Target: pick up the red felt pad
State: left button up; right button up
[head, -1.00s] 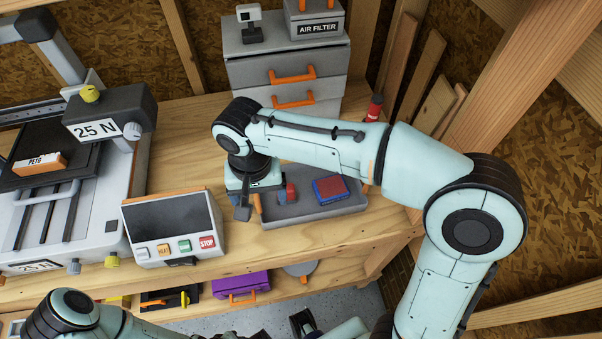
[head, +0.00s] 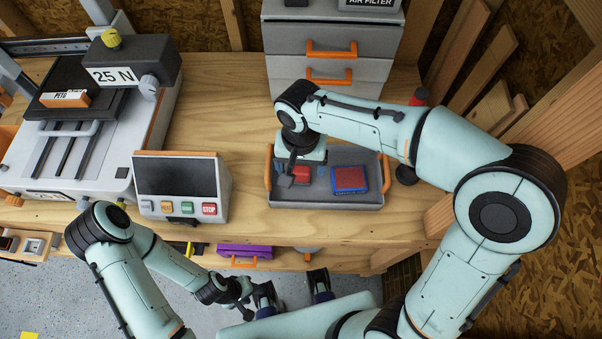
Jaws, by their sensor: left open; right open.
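Two red things lie in the grey tray (head: 326,199) with orange handles. One is a small plain red piece (head: 301,174) at the left, partly hidden by my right gripper. The other is a larger flat red block with blue edges (head: 349,180) at the right. The small piece looks like the red felt pad, but I cannot be certain. My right gripper (head: 290,176) is open and points down over the tray's left part, close beside the small red piece; contact cannot be told. My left gripper (head: 292,291) is open and empty, low in front of the bench.
A control box (head: 181,187) with a dark screen and buttons stands left of the tray. A machine marked 25 N (head: 130,75) is further left. Grey drawers (head: 330,70) stand behind the tray. A purple case (head: 244,252) sits on the shelf below. Bench between control box and tray is clear.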

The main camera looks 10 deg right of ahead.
aim_at(301, 169)
jog(key=shift+w+d+f, duration=0.1)
jog(key=shift+w+f, duration=0.1)
jog(key=shift+f, duration=0.8)
jog(key=shift+w+f, duration=0.15)
jog(key=shift+f, duration=0.9)
jog(key=shift+w+d+f, duration=0.1)
jog(key=shift+w+f, duration=0.1)
jog(key=shift+f, duration=0.8)
jog(key=c, duration=1.1)
